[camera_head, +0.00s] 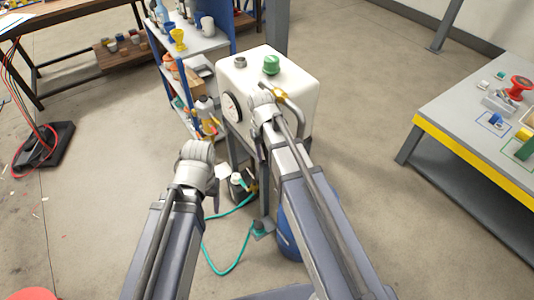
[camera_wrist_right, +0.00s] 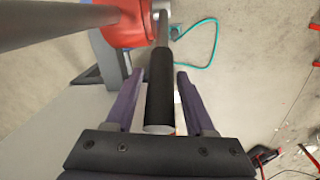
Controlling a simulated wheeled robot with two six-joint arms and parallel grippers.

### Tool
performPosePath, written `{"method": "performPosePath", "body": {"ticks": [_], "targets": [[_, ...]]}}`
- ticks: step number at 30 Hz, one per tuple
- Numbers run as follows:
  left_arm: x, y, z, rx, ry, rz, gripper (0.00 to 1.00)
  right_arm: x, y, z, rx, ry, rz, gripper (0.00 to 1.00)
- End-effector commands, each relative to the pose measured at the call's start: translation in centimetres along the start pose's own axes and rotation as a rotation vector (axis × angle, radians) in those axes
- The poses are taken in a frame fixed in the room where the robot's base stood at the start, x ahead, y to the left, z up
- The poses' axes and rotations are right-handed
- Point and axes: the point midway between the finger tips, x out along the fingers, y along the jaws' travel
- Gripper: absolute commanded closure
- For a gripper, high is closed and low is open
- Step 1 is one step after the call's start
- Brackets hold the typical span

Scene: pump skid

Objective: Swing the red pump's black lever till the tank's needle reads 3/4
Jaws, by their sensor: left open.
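The white tank (camera_head: 290,100) stands in the middle of the head view. Its round gauge (camera_head: 231,107) faces left; I cannot read the needle. The red pump (camera_wrist_right: 128,22) shows at the top of the right wrist view. Its black lever (camera_wrist_right: 160,90) points toward that camera. My right gripper (camera_wrist_right: 160,80) is open, with one finger on each side of the lever and narrow gaps between. In the head view my right arm hides the pump and lever. My left gripper (camera_head: 196,152) is open in front of and left of the tank; its fingers are mostly hidden.
A shelf (camera_head: 197,42) with cups and bottles stands behind the tank at left. A teal hose (camera_head: 222,272) loops on the floor. A blue drum (camera_head: 288,238) is partly behind my right arm. A yellow-edged table (camera_head: 450,155) stands at right. Floor between it and the tank is clear.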

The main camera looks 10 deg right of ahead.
Motion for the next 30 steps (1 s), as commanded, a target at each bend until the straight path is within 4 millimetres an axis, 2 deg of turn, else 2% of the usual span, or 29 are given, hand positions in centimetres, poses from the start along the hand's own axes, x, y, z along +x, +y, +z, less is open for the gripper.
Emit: {"method": "performPosePath", "body": {"ticks": [1, 14, 30], "targets": [[0.00, 0.00, 0.00, 0.000, 0.000, 0.000, 0.37, 0.00, 0.00, 0.00, 0.000, 0.000, 0.000, 0.53], [0.01, 0.00, 0.00, 0.000, 0.000, 0.000, 0.37, 0.01, 0.00, 0.00, 0.000, 0.000, 0.000, 1.00], [0.01, 0.00, 0.00, 0.000, 0.000, 0.000, 0.37, 0.01, -0.01, 0.00, 0.000, 0.000, 0.000, 1.00]]}}
